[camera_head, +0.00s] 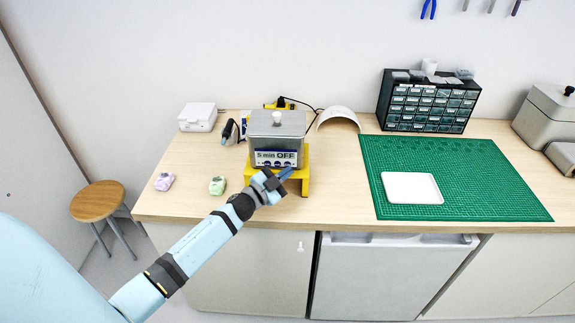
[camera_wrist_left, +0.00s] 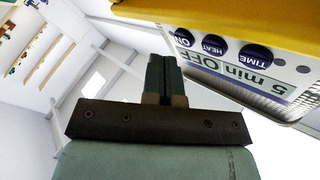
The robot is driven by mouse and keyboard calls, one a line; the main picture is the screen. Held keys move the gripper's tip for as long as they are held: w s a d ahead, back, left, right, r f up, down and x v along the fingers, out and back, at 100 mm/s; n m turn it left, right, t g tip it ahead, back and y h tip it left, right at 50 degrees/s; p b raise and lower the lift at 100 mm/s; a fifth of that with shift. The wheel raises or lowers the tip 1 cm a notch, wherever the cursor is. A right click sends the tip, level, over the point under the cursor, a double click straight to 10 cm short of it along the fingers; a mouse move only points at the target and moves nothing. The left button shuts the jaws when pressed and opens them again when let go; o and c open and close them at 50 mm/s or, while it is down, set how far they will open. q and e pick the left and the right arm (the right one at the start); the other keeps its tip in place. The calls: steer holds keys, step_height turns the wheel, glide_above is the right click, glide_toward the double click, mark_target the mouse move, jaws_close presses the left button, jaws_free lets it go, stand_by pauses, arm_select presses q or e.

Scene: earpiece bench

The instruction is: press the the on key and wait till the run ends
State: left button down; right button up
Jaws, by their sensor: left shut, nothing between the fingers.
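A metal box-shaped machine (camera_head: 277,126) with a lid and round knob stands on a yellow stand (camera_head: 304,183) near the bench's front edge. Its front panel reads "5 min OFF". In the left wrist view the panel (camera_wrist_left: 235,76) appears upside down, with round dark blue keys: the ON key (camera_wrist_left: 183,38), the HEAT key (camera_wrist_left: 214,45) and the TIME key (camera_wrist_left: 256,56). My left gripper (camera_head: 286,174) is shut and empty, just in front of the panel's lower part. In the left wrist view its fingertips (camera_wrist_left: 164,62) are closest to the ON key; I cannot tell whether they touch. My right gripper is not in view.
A green cutting mat (camera_head: 455,175) with a white tray (camera_head: 411,188) lies to the right. A pink item (camera_head: 164,181) and a green item (camera_head: 217,185) lie on the left. A drawer cabinet (camera_head: 428,104) stands at the back. A stool (camera_head: 97,201) is left of the bench.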

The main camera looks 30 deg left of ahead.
arm_select(q)
steer(key=shift+w+a, duration=0.1)
steer(key=shift+w, duration=0.05)
steer(key=shift+w+a, duration=0.15)
steer(key=shift+w, duration=0.1)
steer(key=shift+w+a, duration=0.2)
steer(key=shift+w, duration=0.1)
stand_by(1.1)
steer(key=shift+s+d, duration=0.45)
steer(key=shift+s, duration=0.25)
steer(key=shift+p, duration=0.3)
steer(key=s+d, duration=0.1)
steer(key=s+p, duration=0.1)
steer(key=s, duration=0.1)
steer(key=s+d, duration=0.1)
steer(key=shift+s+d, duration=0.15)
steer(key=shift+d, duration=0.15)
